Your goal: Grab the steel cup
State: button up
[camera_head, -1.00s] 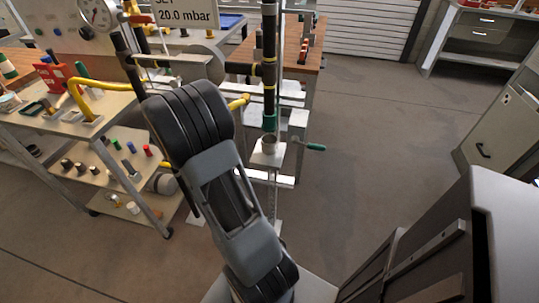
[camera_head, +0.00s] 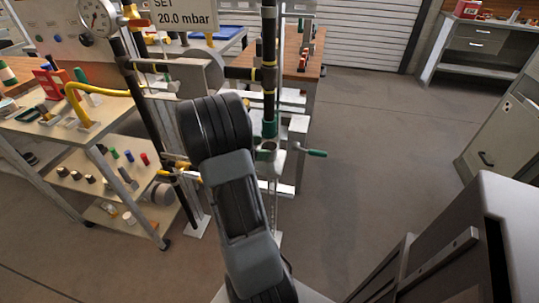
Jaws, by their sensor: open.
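I cannot pick out the steel cup for certain. A small grey metal, cup-like piece (camera_head: 266,152) sits below the green pipe fitting in the middle of the view; it is too small to tell whether it is a cup or part of the pipework. Small cylinders, one whitish (camera_head: 108,208), stand on the cart's lower shelf, too small to identify. My black and grey arm rises from the bottom centre and covers part of the pipe stand. My gripper is not visible; the arm's far end is hidden behind its own links.
A cart (camera_head: 118,108) with tools and fittings stands at left. A pipe stand with a gauge (camera_head: 97,17) and a green-handled crank (camera_head: 316,153) rises behind my arm. A grey cabinet (camera_head: 515,130) stands at far right. The floor (camera_head: 390,140) right of the stand is clear.

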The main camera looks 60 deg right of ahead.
jog(key=shift+x, duration=1.15)
jog(key=shift+c, duration=0.2)
jog(key=shift+w, duration=0.1)
jog(key=c, duration=0.7)
